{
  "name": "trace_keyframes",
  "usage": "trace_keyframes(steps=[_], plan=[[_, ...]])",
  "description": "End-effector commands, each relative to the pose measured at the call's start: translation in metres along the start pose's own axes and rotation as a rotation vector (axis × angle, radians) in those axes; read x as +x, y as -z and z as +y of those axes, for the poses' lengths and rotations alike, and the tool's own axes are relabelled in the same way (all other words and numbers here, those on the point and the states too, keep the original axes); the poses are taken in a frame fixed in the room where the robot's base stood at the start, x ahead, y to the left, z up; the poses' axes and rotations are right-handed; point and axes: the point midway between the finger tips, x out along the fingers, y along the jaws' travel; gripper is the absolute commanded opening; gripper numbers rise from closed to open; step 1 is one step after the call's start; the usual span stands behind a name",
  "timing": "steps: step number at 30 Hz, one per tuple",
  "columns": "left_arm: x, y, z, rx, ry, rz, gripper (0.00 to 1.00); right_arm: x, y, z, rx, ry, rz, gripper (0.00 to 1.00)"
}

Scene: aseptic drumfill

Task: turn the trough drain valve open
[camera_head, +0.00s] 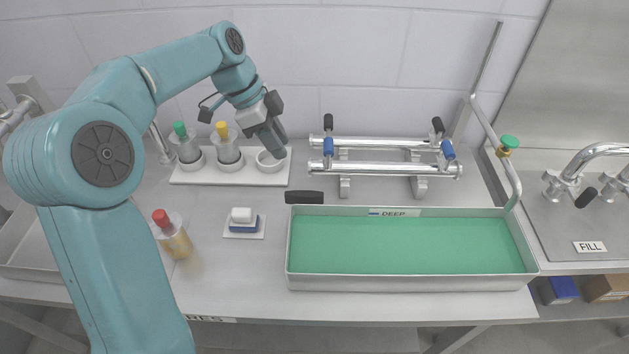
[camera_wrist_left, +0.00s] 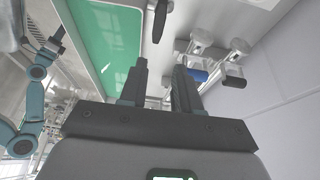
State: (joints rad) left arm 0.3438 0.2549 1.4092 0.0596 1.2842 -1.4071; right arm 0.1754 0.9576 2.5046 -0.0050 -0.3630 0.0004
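The trough (camera_head: 410,282) is a metal tray labelled DEEP, full of green liquid; it also shows in the left wrist view (camera_wrist_left: 132,5). A black lever handle (camera_head: 304,197) lies crosswise at its back left corner, apparently the drain valve; it seems to be the dark handle in the left wrist view (camera_wrist_left: 160,20). My left gripper (camera_head: 279,140) points down over the white rack, behind and left of the lever and apart from it. Its fingers (camera_wrist_left: 158,88) are open and empty. My right gripper (camera_wrist_left: 54,42) shows small in the left wrist view; its fingers are unclear.
A white rack (camera_head: 205,178) holds bottles with green and yellow caps beside an empty socket. A red-capped bottle (camera_head: 173,236) and a blue-white block (camera_head: 242,220) stand in front. Metal pipework (camera_head: 385,170) with black and blue handles stands behind the trough. A green knob (camera_head: 509,143) sits right.

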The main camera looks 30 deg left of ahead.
Motion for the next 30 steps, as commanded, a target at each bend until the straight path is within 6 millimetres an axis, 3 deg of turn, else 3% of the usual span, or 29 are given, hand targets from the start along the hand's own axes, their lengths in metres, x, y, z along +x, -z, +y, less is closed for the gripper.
trace_keyframes(steps=[5,21,30], plan=[[0.007,-0.001,0.005,0.003,-0.002,0.000,0.32,0.000,0.000,0.000,0.001,0.000,0.000,0.43],[0.126,0.001,0.010,0.004,-0.006,0.000,0.32,-0.009,0.000,-0.003,0.001,0.000,0.000,0.43],[0.160,0.001,0.007,0.004,-0.002,0.001,0.32,-0.013,0.000,-0.004,0.001,0.000,0.000,0.43]])
